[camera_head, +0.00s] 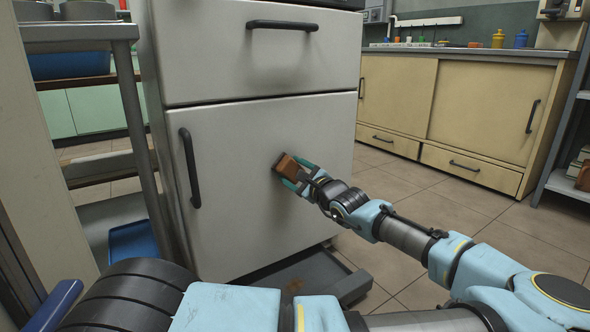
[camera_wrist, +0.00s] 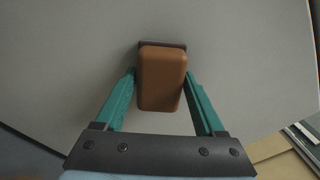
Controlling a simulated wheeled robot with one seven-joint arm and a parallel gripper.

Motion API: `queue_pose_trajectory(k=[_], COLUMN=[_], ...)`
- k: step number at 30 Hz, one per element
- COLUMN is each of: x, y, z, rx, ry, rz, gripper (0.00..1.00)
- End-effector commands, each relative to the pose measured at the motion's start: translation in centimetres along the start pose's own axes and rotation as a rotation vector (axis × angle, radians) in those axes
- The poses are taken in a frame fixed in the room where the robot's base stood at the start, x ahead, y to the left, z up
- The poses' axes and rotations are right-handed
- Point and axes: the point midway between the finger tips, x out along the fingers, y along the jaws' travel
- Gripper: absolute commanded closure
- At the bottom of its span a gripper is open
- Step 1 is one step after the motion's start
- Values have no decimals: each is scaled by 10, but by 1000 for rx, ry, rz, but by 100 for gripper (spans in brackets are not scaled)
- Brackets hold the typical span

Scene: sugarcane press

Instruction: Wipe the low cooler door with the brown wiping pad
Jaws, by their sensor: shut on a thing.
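The low cooler door (camera_head: 235,215) is a grey-white panel with a black vertical handle (camera_head: 189,168) at its left. The brown wiping pad (camera_head: 287,166) is a block with a dark face turned toward the door, right of the door's middle. My gripper (camera_head: 291,177) is shut on the pad, with a green finger on each side. In the wrist view, the pad (camera_wrist: 162,80) sits between the fingers, and its dark far end appears to be against the door (camera_wrist: 80,65); I cannot tell for sure that it touches.
A drawer (camera_head: 255,55) with a black handle is above the door. A metal shelf rack (camera_head: 80,32) stands close on the left, with a blue tray (camera_head: 133,241) low down. Beige cabinets (camera_head: 470,105) stand at the back right. Tiled floor (camera_head: 400,185) is open between.

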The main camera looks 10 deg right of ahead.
Motion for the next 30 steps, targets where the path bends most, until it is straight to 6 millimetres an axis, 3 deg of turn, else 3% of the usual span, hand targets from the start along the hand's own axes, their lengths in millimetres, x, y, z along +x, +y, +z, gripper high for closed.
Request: queue_pose_trajectory(k=[5, 19, 30], x=[2, 1, 0], y=[-2, -26, -29], z=[1, -24, -28], rx=[2, 0, 2], ry=[0, 2, -1], rz=[0, 0, 0], gripper=[73, 73, 73])
